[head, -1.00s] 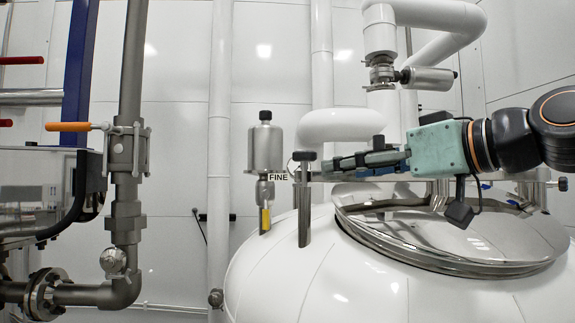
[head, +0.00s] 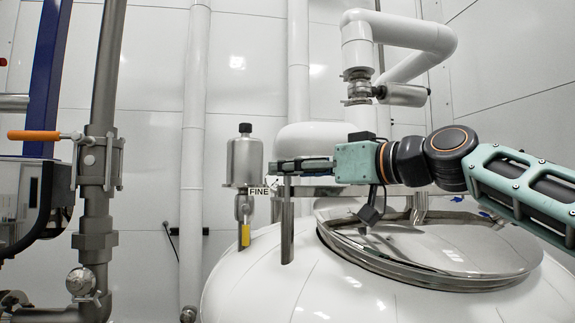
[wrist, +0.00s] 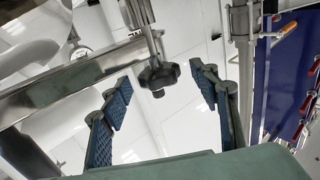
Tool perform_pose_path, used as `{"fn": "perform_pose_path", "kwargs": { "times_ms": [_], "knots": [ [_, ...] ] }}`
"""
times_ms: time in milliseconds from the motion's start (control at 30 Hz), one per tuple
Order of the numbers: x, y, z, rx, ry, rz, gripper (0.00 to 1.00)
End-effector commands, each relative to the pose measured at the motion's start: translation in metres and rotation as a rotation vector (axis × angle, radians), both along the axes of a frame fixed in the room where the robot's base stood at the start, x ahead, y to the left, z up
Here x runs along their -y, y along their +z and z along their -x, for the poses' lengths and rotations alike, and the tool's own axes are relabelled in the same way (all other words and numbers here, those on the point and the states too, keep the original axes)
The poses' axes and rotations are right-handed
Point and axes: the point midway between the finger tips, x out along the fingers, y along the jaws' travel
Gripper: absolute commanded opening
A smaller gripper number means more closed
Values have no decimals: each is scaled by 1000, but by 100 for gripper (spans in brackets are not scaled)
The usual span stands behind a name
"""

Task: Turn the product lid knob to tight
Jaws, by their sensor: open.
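The black lobed product lid knob (wrist: 158,73) sits at the end of a metal post in the wrist view. My gripper (wrist: 161,85) is open, with one blue-padded finger on each side of the knob and visible gaps to both. The knob lies near the fingertip ends, and I see no contact. In the head view my gripper (head: 277,166) is level, pointing left at the top of the metal post (head: 287,230); the fingers hide the knob there. The round shiny lid (head: 430,245) lies on the white tank, below and right of my gripper.
A flat metal bar (wrist: 60,90) runs beside the knob. A pipe with an orange-handled valve (head: 35,135) is at far left.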

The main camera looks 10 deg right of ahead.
Motion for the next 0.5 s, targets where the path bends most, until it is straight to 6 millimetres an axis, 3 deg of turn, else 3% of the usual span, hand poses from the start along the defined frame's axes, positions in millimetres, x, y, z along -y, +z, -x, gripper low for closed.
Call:
{"fn": "perform_pose_path", "kwargs": {
  "times_ms": [200,500],
  "knots": [
    [-12,1,-16,0,1,0,56],
    [-13,0,-19,1,-1,-1,56]
  ]
}}
